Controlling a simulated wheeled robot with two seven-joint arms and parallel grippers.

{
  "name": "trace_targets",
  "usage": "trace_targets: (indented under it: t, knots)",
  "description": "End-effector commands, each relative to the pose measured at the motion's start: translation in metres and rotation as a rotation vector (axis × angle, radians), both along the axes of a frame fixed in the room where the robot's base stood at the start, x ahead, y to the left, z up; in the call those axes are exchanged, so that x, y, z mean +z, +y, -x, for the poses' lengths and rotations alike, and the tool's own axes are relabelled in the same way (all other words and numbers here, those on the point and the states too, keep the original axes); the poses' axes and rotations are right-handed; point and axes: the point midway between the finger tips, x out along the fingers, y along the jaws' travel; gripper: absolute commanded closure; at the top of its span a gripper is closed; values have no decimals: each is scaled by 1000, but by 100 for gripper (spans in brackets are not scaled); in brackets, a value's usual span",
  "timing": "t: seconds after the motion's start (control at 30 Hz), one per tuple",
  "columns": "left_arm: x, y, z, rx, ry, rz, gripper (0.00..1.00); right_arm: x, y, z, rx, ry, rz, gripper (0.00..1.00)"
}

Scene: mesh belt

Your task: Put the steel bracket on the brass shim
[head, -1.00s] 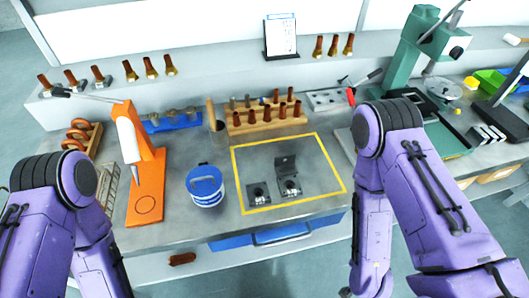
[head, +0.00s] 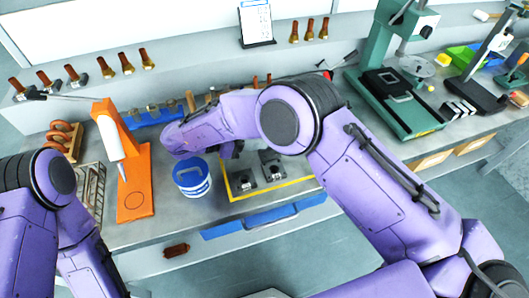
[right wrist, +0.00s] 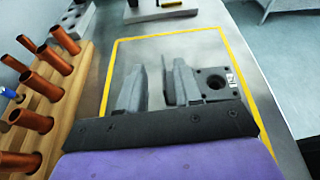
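The steel bracket (head: 272,168) stands in the yellow-outlined area, with a flat base with a hole and an upright plate. In the right wrist view its holed base (right wrist: 215,84) lies right of the fingers. The upright plate is seen close to the right finger. A similar dark holed block (head: 245,181) sits left of the bracket in the head view. I cannot make out any brass-coloured shim. My right gripper (right wrist: 155,88) is open, low over the marked area; I cannot tell if it touches the bracket. My left gripper is out of view.
A wooden rack with copper-coloured pegs (right wrist: 40,90) stands close behind my right gripper. A blue-and-white tub (head: 192,180) is left of the yellow outline (head: 285,187). An orange stand (head: 133,185) is further left. A green press (head: 395,75) is at right.

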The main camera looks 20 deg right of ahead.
Motion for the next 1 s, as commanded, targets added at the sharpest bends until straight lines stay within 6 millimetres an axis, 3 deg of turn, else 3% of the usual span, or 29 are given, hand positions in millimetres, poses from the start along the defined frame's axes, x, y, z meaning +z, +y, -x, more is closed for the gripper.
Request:
trace_targets:
  t: [0.07, 0.13, 0.4, 0.57, 0.77, 0.9, 1.0]
  knots:
    - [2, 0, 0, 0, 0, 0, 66, -3, 11, 5, -29, -29, -35, 66]
    - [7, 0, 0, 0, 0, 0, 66, -4, 7, 6, -40, -36, -44, 66]
    - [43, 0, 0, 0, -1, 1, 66, -20, -34, 3, -38, -32, -41, 66]
    - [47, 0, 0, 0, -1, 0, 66, -33, -52, 1, -35, -35, -41, 66]
    - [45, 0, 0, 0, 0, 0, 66, -36, -53, 1, -33, -37, -40, 66]
    - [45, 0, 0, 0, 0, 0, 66, -35, -53, 1, -33, -36, -40, 100]
    - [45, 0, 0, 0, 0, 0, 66, -35, -53, 1, -33, -36, -40, 100]
